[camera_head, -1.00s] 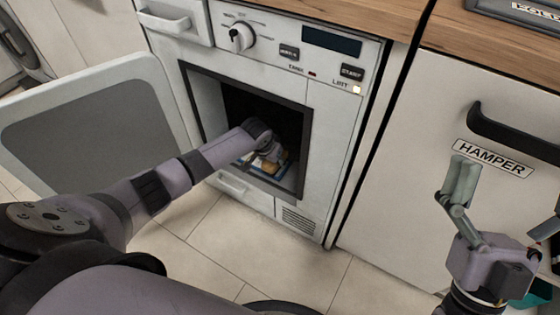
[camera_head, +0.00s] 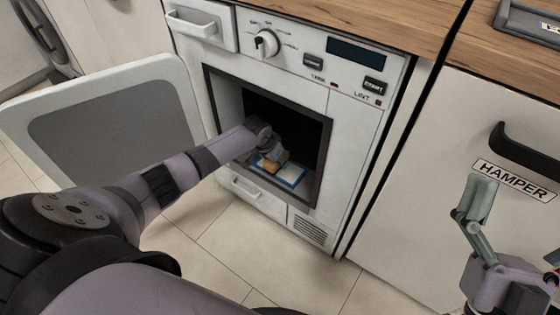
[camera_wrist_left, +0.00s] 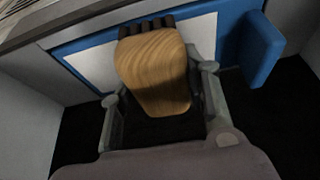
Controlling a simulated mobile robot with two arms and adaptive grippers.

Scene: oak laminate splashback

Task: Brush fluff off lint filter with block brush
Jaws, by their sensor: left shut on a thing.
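The lint filter (camera_head: 291,175), a white panel in a blue frame, lies inside the dryer's open drum compartment (camera_head: 302,128). In the left wrist view the filter (camera_wrist_left: 92,66) shows a white face and a blue tab (camera_wrist_left: 262,48) at right. My left gripper (camera_head: 268,160) reaches in through the opening and is shut on the wooden block brush (camera_wrist_left: 156,72). The brush's dark bristles (camera_wrist_left: 147,25) point toward the filter's white face; contact is hard to tell. No fluff shows on the visible white face. My right gripper (camera_head: 480,200) is empty, beside the hamper front; its finger gap is unclear.
The dryer door (camera_head: 105,125) stands open at left. Floor is free below.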

